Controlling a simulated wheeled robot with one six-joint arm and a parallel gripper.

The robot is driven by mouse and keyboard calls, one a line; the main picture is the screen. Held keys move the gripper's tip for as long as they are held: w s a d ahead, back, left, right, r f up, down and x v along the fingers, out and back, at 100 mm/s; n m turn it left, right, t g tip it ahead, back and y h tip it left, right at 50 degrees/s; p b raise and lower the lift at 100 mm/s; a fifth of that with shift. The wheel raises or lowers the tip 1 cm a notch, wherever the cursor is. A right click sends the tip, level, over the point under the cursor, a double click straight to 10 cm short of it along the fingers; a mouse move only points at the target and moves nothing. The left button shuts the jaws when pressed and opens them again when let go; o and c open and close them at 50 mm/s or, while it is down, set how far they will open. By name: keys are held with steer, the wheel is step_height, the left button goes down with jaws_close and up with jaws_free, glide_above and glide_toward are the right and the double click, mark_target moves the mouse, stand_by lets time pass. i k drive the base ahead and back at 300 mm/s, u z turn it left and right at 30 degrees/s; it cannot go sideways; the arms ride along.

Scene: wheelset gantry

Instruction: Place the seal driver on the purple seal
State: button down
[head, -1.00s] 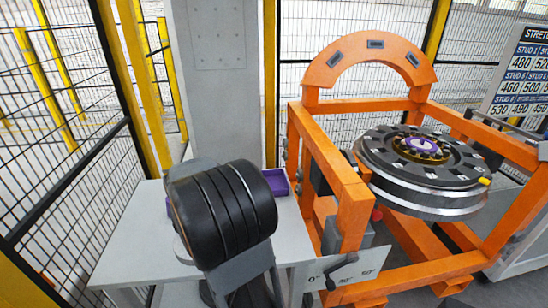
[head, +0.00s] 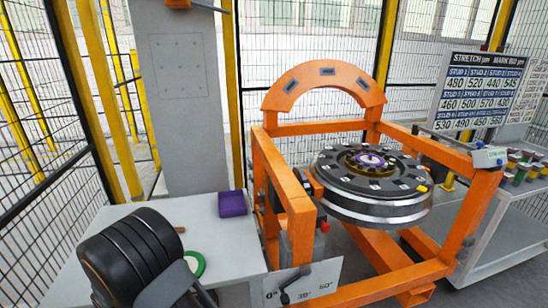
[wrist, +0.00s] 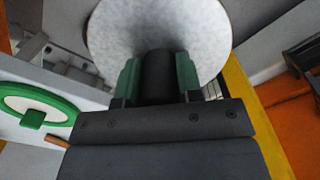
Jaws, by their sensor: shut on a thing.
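My gripper (wrist: 158,75) shows in the wrist view, its two green fingertips shut on the dark handle of the seal driver. The seal driver (wrist: 158,25) has a broad pale grey, round head that flares out beyond the fingers. The purple seal (head: 370,160) sits at the centre of the wheel hub on the orange gantry in the head view, ringed by a gold and black hub. The gripper and driver are well apart from the seal. In the head view, my black arm at the lower left hides them.
The orange gantry (head: 290,190) stands right of a grey table (head: 130,230). On the table are a purple box (head: 232,204) and a green ring (head: 194,265). A board with numbers (head: 482,90) and a cart (head: 505,200) with coloured items stand at the right.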

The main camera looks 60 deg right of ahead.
mark_target(370, 159)
steer(key=u, duration=1)
steer(key=k, duration=2.55)
steer(key=z, duration=1.5)
